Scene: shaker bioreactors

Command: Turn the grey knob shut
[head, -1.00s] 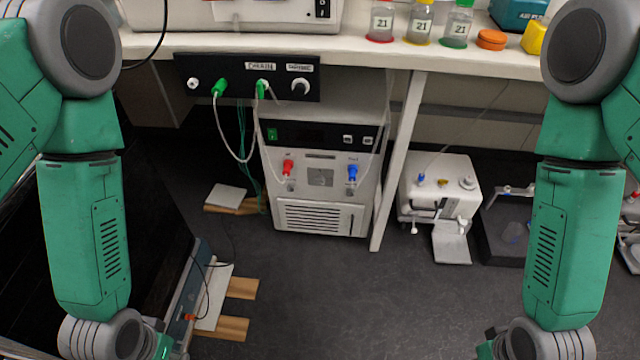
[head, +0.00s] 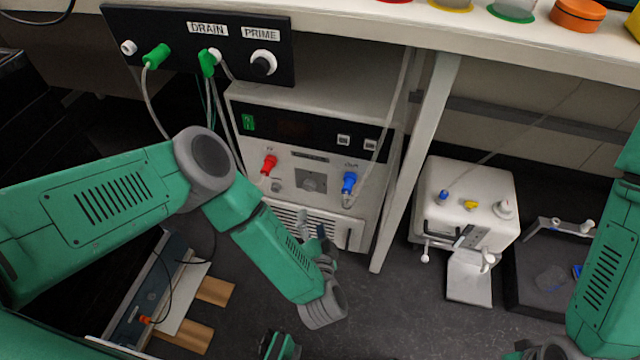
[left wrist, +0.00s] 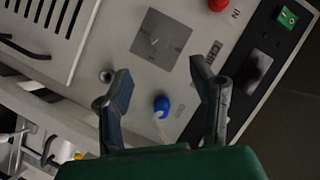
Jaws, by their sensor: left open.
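The plate also shows in the left wrist view (left wrist: 172,38). A small round grey fitting (left wrist: 106,75) sits beside the left fingertip there. My left gripper (head: 314,228) is open and empty before the unit, fingers either side of the blue connector in the wrist view.
The black panel (head: 180,35) hangs below the bench edge (head: 400,25), with green connectors and hoses. A bench leg (head: 415,160) stands right of the unit. A white pump-like device (head: 465,195) and a black tray (head: 545,270) are farther right. Wooden strips (head: 215,291) lie lower left.

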